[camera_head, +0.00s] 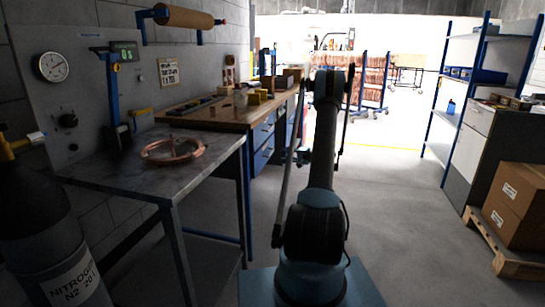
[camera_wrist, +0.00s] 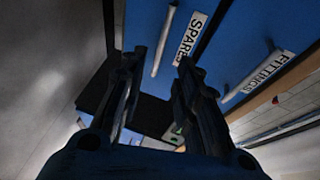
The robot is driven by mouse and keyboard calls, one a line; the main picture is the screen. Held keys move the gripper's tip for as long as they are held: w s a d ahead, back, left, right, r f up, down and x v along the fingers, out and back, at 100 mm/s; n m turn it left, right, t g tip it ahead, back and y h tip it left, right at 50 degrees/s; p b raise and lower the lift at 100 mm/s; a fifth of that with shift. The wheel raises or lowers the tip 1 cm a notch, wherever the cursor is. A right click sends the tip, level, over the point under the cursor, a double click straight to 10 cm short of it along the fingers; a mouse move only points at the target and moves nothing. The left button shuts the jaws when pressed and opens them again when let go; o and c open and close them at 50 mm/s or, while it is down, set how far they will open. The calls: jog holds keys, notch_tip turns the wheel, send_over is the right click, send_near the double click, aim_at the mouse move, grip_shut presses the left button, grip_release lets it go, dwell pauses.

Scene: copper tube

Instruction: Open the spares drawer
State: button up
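The spares drawer (camera_wrist: 143,22) has a blue front with a white label reading SPARES (camera_wrist: 190,38) and a pale bar handle (camera_wrist: 163,42). It fills the upper middle of the wrist view, seen tilted. My gripper (camera_wrist: 158,66) is open, with its two dark fingers apart. The handle's near end shows between the fingertips; I cannot tell how deep it lies between them, and neither finger is clearly touching it. In the head view, blue drawers (camera_head: 263,137) sit under the wooden workbench (camera_head: 215,115), partly behind my arm. My gripper is not clearly seen there.
The fittings drawer (camera_wrist: 267,70), with its own bar handle (camera_wrist: 243,84), lies right of the spares drawer. A grey table (camera_head: 105,175) with a copper coil (camera_head: 172,150) stands left. Cartons (camera_head: 522,200) on a pallet stand right. Floor right of my arm is clear.

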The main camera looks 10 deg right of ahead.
jog(key=x, duration=1)
jog(key=shift+f, duration=0.1)
grip_shut()
